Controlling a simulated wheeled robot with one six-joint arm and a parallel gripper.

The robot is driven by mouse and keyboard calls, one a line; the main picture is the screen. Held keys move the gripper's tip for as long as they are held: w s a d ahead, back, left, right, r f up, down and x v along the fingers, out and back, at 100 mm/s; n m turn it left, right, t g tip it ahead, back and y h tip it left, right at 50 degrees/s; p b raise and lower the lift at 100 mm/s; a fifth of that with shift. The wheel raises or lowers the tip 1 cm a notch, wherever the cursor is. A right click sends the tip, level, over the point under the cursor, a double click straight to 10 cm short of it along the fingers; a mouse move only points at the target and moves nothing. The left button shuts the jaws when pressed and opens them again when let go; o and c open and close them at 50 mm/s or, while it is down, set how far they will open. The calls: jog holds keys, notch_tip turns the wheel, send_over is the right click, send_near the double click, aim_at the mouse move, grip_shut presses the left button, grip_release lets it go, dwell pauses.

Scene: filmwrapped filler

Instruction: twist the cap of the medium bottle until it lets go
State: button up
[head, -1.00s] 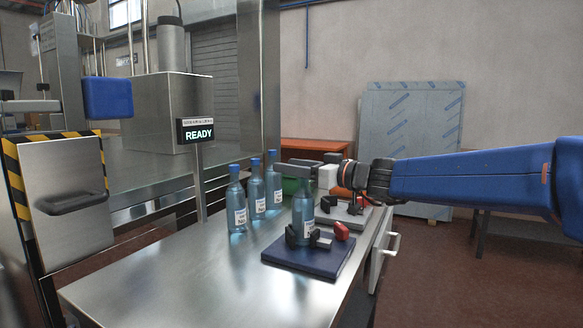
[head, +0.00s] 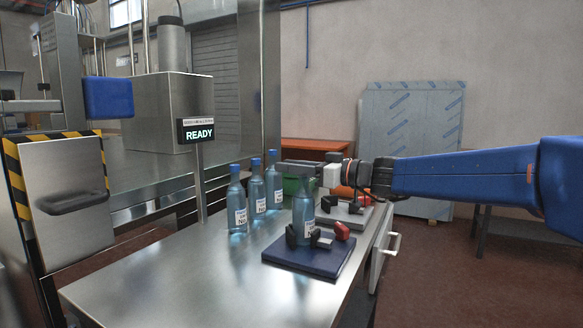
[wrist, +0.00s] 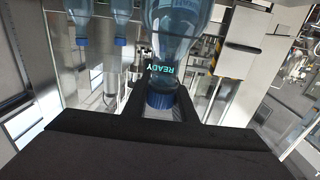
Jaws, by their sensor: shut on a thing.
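A blue translucent bottle (head: 303,212) with a white label stands upright in a clamp on a dark blue base plate (head: 300,262) on the steel table. I take it as the medium bottle, though its size is hard to judge. My gripper (head: 301,169) is level at its top and hides the cap in the head view. In the wrist view the blue cap (wrist: 160,99) sits between the fingers of my gripper (wrist: 160,112), which are shut on it. The bottle's neck and body (wrist: 180,35) also show there. The cap still looks seated on the neck.
Several similar capped bottles (head: 256,190) stand in a row to the left. A grey plate (head: 345,214) with red and black clamp parts lies behind the clamped bottle. A green bin (head: 292,186) stands behind the gripper. The table's front left is clear.

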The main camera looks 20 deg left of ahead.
jog(key=n+g, duration=0.2)
jog(key=g, duration=0.1)
jog(key=s+n+g, duration=0.1)
jog(key=g, duration=0.1)
jog(key=shift+n+g, duration=0.4)
jog(key=shift+s+d+n+g+h, duration=0.1)
jog(key=shift+s+n+g+h, duration=0.1)
jog(key=shift+n+g+h, duration=0.5)
jog(key=shift+s+d+n+g+h, duration=0.2)
jog(key=shift+n+g, duration=0.3)
jog(key=shift+g, duration=0.55)
jog(key=shift+s+n+g+h, duration=0.25)
jog(key=shift+n+g+h, duration=0.15)
jog(key=shift+n+g, duration=0.35)
jog(key=shift+c, duration=0.2)
jog(key=shift+g, duration=0.3)
jog(key=o, duration=1.1)
jog(key=v, duration=1.7)
jog(key=shift+d+r, duration=0.1)
jog(key=shift+d, duration=0.1)
